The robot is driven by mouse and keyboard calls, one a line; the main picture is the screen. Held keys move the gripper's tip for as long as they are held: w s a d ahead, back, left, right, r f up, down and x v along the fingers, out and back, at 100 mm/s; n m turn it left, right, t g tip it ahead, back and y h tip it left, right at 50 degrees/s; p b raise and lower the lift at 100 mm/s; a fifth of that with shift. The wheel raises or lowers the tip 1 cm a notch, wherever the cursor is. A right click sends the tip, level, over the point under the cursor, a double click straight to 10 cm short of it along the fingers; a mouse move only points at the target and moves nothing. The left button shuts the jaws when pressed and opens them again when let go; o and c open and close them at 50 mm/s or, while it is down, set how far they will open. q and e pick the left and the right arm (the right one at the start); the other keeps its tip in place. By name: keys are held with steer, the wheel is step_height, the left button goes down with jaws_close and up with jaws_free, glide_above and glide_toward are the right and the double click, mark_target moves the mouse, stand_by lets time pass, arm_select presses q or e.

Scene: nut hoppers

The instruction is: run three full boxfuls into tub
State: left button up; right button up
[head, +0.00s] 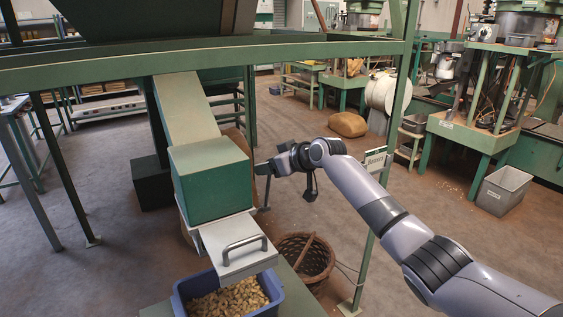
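The green measuring box (211,183) sits under a pale sloping chute (186,110). Below it, a pale metal slide plate with a grey bar handle (240,245) sticks out toward me. The blue tub (268,284) stands below the plate and holds a layer of tan nuts; the plate hides part of its back. My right gripper (287,196) is just right of the green box, its dark fingers spread and pointing down with nothing between them. Whether its left finger touches the box is unclear. My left gripper is out of view.
A green frame beam (300,47) crosses above, with a post (388,150) right of the box. A wicker basket (304,262) stands on the floor right of the tub. A sack (347,124) and a grey bin (503,190) lie farther back. Open floor lies between.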

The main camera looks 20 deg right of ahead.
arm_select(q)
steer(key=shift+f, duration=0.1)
arm_select(e)
steer(key=v, duration=0.6)
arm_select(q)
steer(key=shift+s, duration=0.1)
arm_select(e)
steer(key=shift+s, duration=0.2)
stand_by(0.3)
